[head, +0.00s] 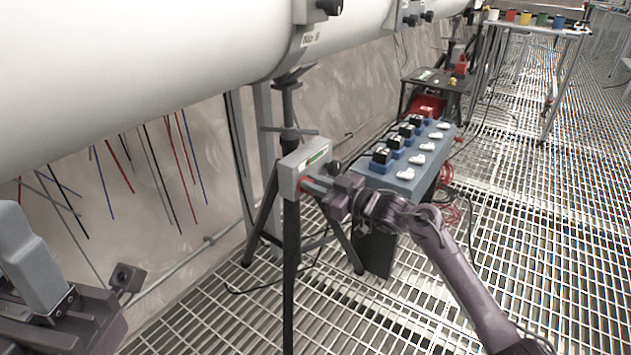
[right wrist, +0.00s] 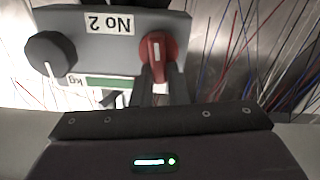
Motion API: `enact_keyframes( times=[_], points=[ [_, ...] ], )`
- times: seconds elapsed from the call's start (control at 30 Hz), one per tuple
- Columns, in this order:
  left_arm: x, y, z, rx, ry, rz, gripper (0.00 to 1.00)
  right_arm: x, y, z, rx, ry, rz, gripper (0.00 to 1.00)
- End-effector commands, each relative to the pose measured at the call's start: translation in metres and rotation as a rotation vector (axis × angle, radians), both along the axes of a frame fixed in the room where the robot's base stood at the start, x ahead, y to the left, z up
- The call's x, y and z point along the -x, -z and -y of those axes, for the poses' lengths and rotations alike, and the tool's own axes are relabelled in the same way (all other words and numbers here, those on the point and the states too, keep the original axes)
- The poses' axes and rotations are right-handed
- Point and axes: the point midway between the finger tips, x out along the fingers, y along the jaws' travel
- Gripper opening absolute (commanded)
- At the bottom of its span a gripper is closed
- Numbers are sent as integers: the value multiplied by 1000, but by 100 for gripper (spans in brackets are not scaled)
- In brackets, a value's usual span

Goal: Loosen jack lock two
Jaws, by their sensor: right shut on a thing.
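The jack's grey box (head: 305,168) is on a black tripod stand under the large white pipe. In the right wrist view the box (right wrist: 200,30) appears upside down, with a "No 2" label (right wrist: 109,22), a green kg display, a black knob (right wrist: 50,54) and a red lock knob (right wrist: 158,48). My right gripper (head: 312,186) reaches the box from the right. Its fingers (right wrist: 160,85) are shut on the red lock knob, partly hiding it. My left gripper (head: 38,262) is at the lower left, away from the jack; its jaw opening is unclear.
A blue-grey panel (head: 408,172) with several black blocks and white handles stands right of the jack. Thin coloured wires (head: 150,165) hang along the wall. A table with coloured cups (head: 525,18) is at the back. The grated floor at right is mostly clear.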

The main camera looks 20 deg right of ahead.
Motion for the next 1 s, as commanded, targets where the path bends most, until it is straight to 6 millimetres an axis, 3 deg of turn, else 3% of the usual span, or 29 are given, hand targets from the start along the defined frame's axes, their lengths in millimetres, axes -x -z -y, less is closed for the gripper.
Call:
enact_keyframes(
  times=[1.0],
  points=[
    [-1, -2, 0, -4, 1, -21, 36, 8, 11, -11, 756, -2, 587, 0]
  ],
)
